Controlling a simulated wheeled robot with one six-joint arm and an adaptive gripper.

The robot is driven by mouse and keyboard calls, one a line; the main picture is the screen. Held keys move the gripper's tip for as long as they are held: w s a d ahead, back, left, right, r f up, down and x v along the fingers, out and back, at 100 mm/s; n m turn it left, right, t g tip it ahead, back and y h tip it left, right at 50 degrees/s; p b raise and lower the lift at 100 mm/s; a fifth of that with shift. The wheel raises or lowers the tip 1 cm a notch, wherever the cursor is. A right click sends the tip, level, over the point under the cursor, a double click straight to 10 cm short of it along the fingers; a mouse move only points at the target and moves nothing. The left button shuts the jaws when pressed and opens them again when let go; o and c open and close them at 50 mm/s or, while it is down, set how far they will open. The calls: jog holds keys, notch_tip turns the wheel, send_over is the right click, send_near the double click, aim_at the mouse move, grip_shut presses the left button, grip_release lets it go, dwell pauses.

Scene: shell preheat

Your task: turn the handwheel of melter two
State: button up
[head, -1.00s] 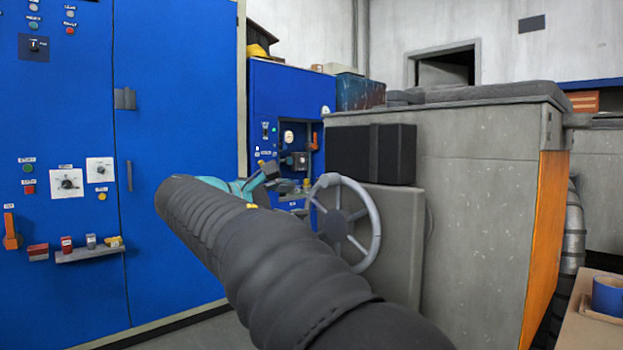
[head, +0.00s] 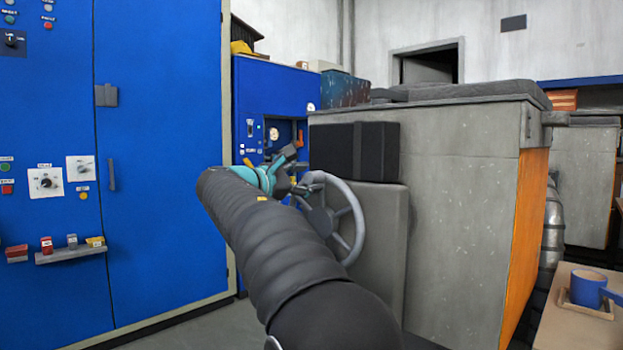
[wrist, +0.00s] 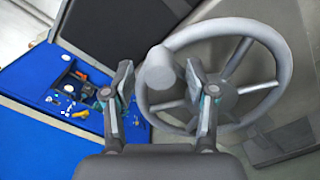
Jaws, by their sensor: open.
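The grey handwheel (head: 359,224) is a spoked ring on the front of a grey block-like melter (head: 462,200); I cannot read a number on it. In the wrist view the handwheel (wrist: 284,62) fills the right half, with a round grey knob (wrist: 160,69) on its left rim. My gripper (wrist: 160,88) is open, its fingers apart on either side of the knob in the picture. I cannot tell whether the knob is between the pads or just beyond them. In the head view my gripper (head: 290,165) is at the wheel's upper left, and my arm hides the wheel's lower left.
A tall blue cabinet (head: 160,150) with switches stands at left. A blue panel (head: 275,100) with gauges is behind the gripper. A black box (head: 353,150) sits just above the wheel. A bench (head: 565,330) with a blue mug (head: 588,290) is at lower right.

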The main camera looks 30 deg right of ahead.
jog(key=shift+x, duration=1)
grip_shut()
jog(key=shift+f, duration=0.1)
